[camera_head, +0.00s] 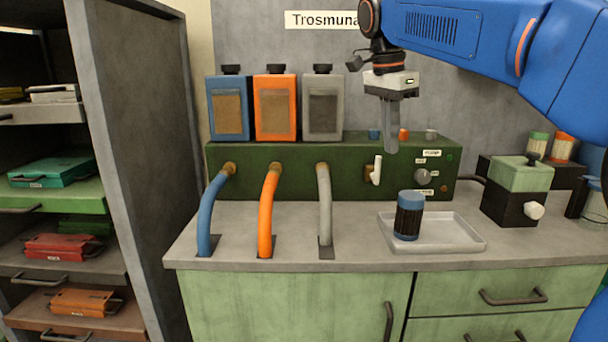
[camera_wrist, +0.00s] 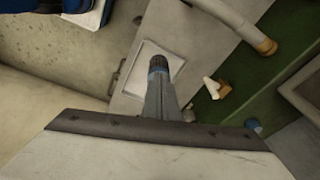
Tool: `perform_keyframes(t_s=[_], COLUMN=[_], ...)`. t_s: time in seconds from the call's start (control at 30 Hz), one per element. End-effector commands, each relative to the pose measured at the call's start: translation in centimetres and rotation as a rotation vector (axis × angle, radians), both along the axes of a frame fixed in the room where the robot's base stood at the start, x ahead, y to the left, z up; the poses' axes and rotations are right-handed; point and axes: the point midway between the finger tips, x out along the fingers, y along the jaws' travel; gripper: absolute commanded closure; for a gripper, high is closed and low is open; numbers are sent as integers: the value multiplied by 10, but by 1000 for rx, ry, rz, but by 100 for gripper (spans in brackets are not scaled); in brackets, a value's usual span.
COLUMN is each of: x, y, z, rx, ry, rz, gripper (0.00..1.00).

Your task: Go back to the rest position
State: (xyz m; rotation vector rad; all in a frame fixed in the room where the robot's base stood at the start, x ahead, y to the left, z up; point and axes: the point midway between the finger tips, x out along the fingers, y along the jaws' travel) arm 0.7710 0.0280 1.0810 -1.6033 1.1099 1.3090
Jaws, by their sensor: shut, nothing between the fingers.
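My gripper (camera_head: 391,138) hangs from my blue arm at the upper right in the head view, pointing down in front of the green pump box (camera_head: 300,172). Its fingers are shut with nothing between them. The fingers also show in the wrist view (camera_wrist: 157,82). A dark cylinder with a blue top (camera_head: 408,215) stands upright on a shallow grey tray (camera_head: 455,236), below and slightly right of my gripper and apart from it. In the wrist view the cylinder's dark end (camera_wrist: 158,63) shows just beyond the fingers.
Blue, orange and grey bottles (camera_head: 275,107) stand on the pump box. Blue, orange and grey hoses (camera_head: 268,212) bend down from its front into the counter (camera_head: 345,250). A white lever (camera_head: 377,170) is on its front. A green-and-black device (camera_head: 518,190) stands at right. Shelves (camera_head: 60,195) hold folders at left.

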Motion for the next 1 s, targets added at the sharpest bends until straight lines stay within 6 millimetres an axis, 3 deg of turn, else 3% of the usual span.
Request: perform_keyframes(t_s=[0.27, 0.47, 0.77, 1.0], x=[-37, -82, -156, -215], y=[-24, -47, -74, -88], z=[-26, -65, -143, -217], rx=[8, 8, -21, -75], ry=[-14, -38, -88, -134], rz=[175, 387, 707, 950], gripper=[100, 100, 100, 100])
